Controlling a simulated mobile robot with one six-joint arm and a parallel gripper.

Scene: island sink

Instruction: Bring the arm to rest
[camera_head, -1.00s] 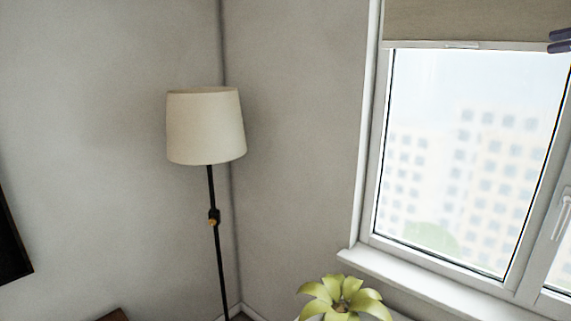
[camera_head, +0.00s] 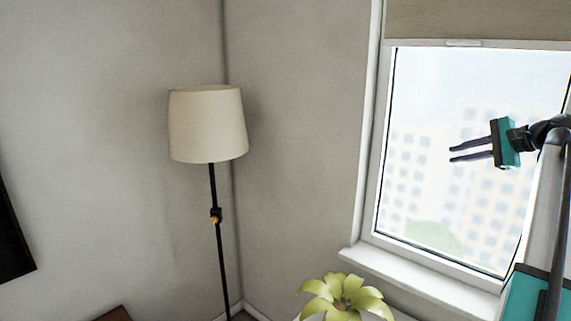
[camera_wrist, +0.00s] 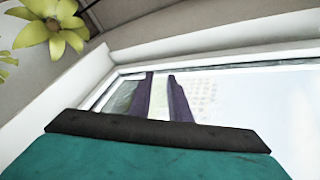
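My gripper (camera_head: 451,154) is at the right of the head view, in front of the window. Its two dark fingers point left, with a narrow gap and nothing between them. Behind them are a teal and black gripper body and my arm at the right edge. In the wrist view the fingers (camera_wrist: 160,75) also stand apart and empty, with the window behind them. The gripper touches nothing that I can see.
A floor lamp (camera_head: 207,125) stands in the corner. A yellow-green plant (camera_head: 345,298) is at the bottom, below the window sill (camera_head: 420,275); it also shows in the wrist view (camera_wrist: 52,25). A dark panel (camera_head: 12,240) is at the left edge. The space left of my gripper looks clear.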

